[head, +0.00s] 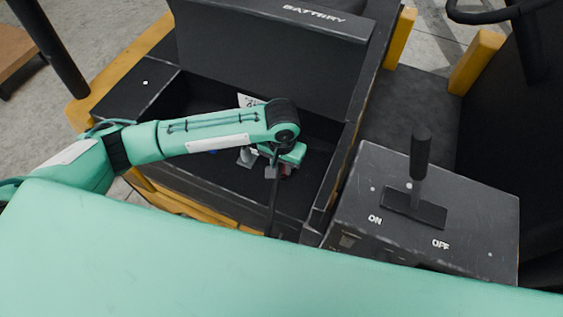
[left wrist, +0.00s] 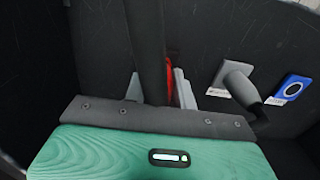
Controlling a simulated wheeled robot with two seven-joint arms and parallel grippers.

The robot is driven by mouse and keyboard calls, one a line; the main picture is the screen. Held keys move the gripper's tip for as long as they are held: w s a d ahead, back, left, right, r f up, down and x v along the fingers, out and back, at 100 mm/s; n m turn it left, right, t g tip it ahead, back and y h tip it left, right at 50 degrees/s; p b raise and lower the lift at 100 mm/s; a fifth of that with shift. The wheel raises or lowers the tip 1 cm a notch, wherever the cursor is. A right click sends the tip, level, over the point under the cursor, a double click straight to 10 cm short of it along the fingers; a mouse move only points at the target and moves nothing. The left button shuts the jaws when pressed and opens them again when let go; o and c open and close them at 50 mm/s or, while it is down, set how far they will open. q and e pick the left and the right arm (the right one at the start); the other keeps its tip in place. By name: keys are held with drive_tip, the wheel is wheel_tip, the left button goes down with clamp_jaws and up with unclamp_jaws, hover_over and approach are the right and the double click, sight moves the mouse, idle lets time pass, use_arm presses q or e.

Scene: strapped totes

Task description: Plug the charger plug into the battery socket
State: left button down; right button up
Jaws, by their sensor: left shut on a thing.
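My left gripper (head: 279,170) reaches down into the open black battery compartment (head: 205,107). It is shut on the charger plug, seen as a red part (left wrist: 172,82) between the two grey fingers in the left wrist view. A thick black cable (left wrist: 147,45) rises past the fingers and hides much of the plug. In the head view this cable (head: 272,205) hangs in front of the gripper. I cannot make out the battery socket for certain, nor whether the plug touches it. My right gripper is not in view.
A grey fitting with a dark stub (left wrist: 240,88) and a blue piece (left wrist: 292,88) are beside the gripper. The raised lid (head: 270,60) marked BATTERY stands behind. An ON/OFF lever box (head: 470,215) is to the right. Compartment walls surround the gripper closely.

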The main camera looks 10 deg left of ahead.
use_arm(q)
drive_tip(key=shift+f, duration=0.55)
idle(0.6)
drive_tip(key=c, duration=1.1)
unclamp_jaws()
drive_tip(key=shift+o, duration=0.2)
drive_tip(key=shift+r, duration=0.1)
drive_tip(key=shift+r, duration=0.35)
wheel_tip(320, 180, up, 11)
drive_tip(key=b, duration=0.3)
drive_tip(key=shift+r, duration=0.2)
drive_tip(key=shift+r+b, duration=0.3)
drive_tip(key=shift+r, duration=0.45)
drive_tip(key=shift+s+f, duration=0.1)
